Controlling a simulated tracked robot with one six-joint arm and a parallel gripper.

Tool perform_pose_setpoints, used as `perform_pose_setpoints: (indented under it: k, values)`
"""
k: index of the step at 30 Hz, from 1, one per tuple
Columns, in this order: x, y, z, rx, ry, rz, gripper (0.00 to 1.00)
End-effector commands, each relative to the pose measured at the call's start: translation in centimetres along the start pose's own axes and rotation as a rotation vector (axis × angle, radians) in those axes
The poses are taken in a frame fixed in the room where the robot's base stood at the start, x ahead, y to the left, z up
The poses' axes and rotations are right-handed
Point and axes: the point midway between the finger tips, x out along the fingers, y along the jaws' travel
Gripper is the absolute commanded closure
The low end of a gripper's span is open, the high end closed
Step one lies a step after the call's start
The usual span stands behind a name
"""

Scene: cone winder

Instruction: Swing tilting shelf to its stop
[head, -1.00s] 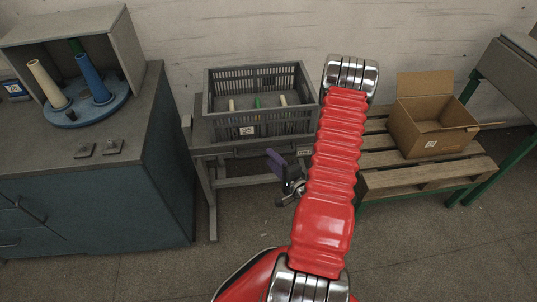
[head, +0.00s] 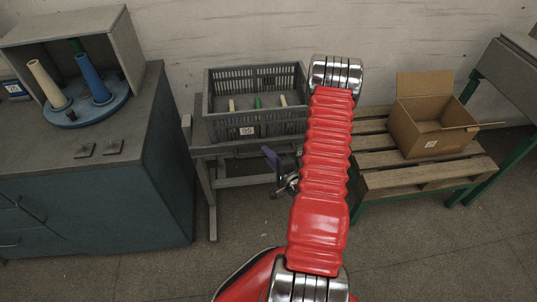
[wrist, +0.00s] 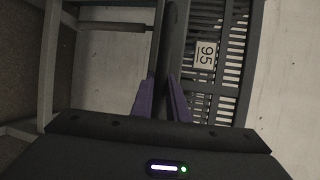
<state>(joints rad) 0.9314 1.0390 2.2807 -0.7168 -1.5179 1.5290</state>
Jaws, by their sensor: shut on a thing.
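The tilting shelf (head: 200,135) is a grey frame on legs. A grey slatted crate (head: 222,125) with a "95" label rests on it and looks about level. In the wrist view the crate (wrist: 229,85) is sideways at the right. My gripper (head: 270,155) is at the shelf's front edge, below the crate, partly hidden by my red arm. In the wrist view its purple fingers (wrist: 162,95) lie on either side of a dark bar, the shelf handle (wrist: 168,55), and are shut on it.
Several cones or tubes stand in the crate. A blue cabinet (head: 120,190) with a cone turntable (head: 98,108) is at the left. An open cardboard box (head: 425,135) sits on a pallet stand (head: 430,178) at the right. Floor in front of the shelf is clear.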

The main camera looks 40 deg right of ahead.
Motion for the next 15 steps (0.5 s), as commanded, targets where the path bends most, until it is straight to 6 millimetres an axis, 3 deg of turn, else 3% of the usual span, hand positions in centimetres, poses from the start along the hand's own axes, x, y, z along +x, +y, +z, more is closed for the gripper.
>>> perform_pose_setpoints:
  k: [4,15]
  values:
    - [-0.01,0.03,0.0,0.0,0.0,0.001,1.0]
    - [-0.02,0.03,0.0,0.0,0.0,0.001,1.0]
